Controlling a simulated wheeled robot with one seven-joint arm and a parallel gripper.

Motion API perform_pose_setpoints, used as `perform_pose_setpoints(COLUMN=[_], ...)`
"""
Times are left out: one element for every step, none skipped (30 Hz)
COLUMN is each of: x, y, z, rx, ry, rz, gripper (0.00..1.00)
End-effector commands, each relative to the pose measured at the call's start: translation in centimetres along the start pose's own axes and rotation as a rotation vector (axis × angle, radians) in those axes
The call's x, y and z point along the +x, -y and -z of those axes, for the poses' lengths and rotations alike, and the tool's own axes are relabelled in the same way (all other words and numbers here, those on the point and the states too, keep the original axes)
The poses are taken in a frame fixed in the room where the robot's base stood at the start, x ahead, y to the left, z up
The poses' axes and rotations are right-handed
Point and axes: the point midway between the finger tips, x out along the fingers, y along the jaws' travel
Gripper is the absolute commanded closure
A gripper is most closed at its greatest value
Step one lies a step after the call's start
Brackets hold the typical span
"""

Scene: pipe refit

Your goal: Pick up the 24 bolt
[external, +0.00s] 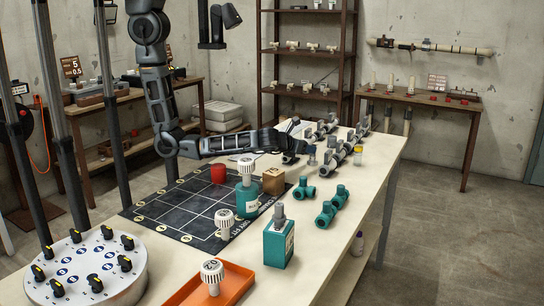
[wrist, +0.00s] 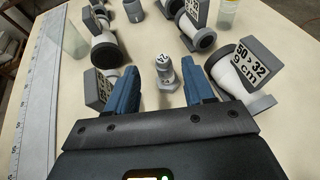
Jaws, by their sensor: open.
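A small grey bolt (wrist: 165,72) with a dark mark on its pale top stands in the middle of the wrist view; the mark is too small to read for sure. My gripper (wrist: 162,88) is open, with one blue finger to the left of the bolt and one to the right. The bolt lies ahead of and between the fingers, with gaps on both sides. In the external view my gripper (external: 296,149) is low over the table among the fittings. I cannot make out the bolt for sure there.
A grey-and-white pipe fitting labelled 50 > 32 (wrist: 240,72) lies close to the right finger. Another labelled fitting (wrist: 103,50) lies close to the left. A ruler (wrist: 38,95) runs along the left. Teal fittings (external: 326,214) and a black grid mat (external: 190,205) lie elsewhere on the table.

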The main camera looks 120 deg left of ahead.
Motion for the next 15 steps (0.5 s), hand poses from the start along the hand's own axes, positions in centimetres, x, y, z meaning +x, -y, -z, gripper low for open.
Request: perform_pose_setpoints(x=[0.6, 0.9, 1.3, 1.6, 1.9, 2.2, 2.5, 2.8, 3.4, 3.9, 4.3, 4.9, 5.3, 5.7, 6.2], y=[0.0, 0.0, -0.1, 0.0, 0.0, 0.1, 0.1, 0.1, 0.1, 0.2, 0.2, 0.3, 0.3, 0.3, 0.3], z=[0.0, 0.0, 0.0, 0.0, -0.1, 0.0, 0.0, 0.0, 0.0, 0.0, 0.0, 0.1, 0.1, 0.1, 0.1], rx=[-0.001, -0.001, -0.001, -0.002, -0.002, -0.002, -0.002, -0.002, -0.002, -0.002, -0.003, -0.003, -0.003, -0.004, -0.003], ry=[0.000, 0.000, -0.001, -0.001, 0.000, 0.000, -0.001, -0.001, -0.001, -0.001, -0.001, -0.001, -0.001, -0.001, -0.001], rz=[-0.001, -0.001, -0.001, 0.000, 0.001, 0.001, 0.001, 0.001, 0.001, 0.001, 0.000, 0.002, 0.002, 0.002, 0.002], gripper=[0.47, 0.47, 0.47, 0.47, 0.47, 0.47, 0.47, 0.47, 0.47, 0.47, 0.47, 0.47, 0.47, 0.47, 0.47])
